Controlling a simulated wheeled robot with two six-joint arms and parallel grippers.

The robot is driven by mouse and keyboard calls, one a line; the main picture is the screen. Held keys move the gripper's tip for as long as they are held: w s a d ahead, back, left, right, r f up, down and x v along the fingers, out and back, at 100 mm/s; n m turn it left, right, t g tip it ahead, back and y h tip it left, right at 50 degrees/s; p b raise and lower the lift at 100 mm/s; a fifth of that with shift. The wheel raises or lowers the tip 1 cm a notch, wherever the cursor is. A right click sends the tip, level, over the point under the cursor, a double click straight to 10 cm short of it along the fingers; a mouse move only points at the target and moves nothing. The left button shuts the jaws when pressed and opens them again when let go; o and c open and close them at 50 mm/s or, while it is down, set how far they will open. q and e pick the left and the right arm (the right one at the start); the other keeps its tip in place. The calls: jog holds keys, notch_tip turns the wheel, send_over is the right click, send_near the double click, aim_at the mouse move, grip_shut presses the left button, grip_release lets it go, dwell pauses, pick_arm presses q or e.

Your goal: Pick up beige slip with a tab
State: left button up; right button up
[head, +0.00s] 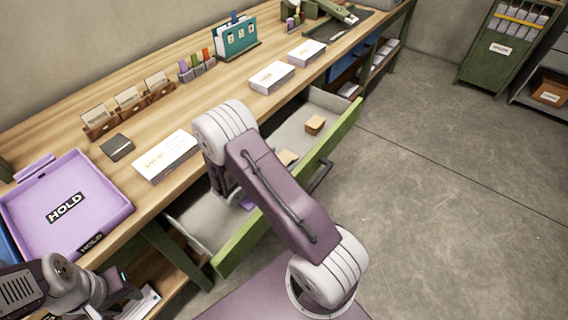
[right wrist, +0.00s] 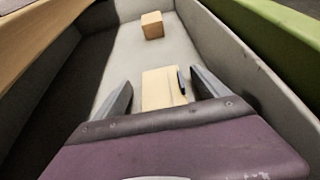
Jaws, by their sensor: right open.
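A beige slip (right wrist: 161,88) lies on the floor of the open grey drawer (head: 205,215). In the right wrist view a small dark tab (right wrist: 182,80) stands at its right edge. Part of the slip (head: 288,157) also shows in the head view beside my right arm. My right gripper (right wrist: 162,77) is open, its fingers at either side of the slip with nothing clearly held. In the head view my right arm hides most of that gripper. My left gripper (head: 131,283) is at the lower left, away from the drawer; its jaws are too unclear to read.
A small tan block (head: 315,124) sits farther along the drawer, also in the right wrist view (right wrist: 152,25). The green drawer front (head: 335,135) bounds one side, the wooden desk (head: 205,95) the other. A purple HOLD tray (head: 110,205) and white boxes stand on the desk.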

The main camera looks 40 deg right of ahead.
jog(key=shift+r, duration=0.1)
jog(key=c, duration=1.4)
notch_tip(320, 180, up, 10)
jog(key=p, duration=0.3)
jog(key=shift+c, duration=0.2)
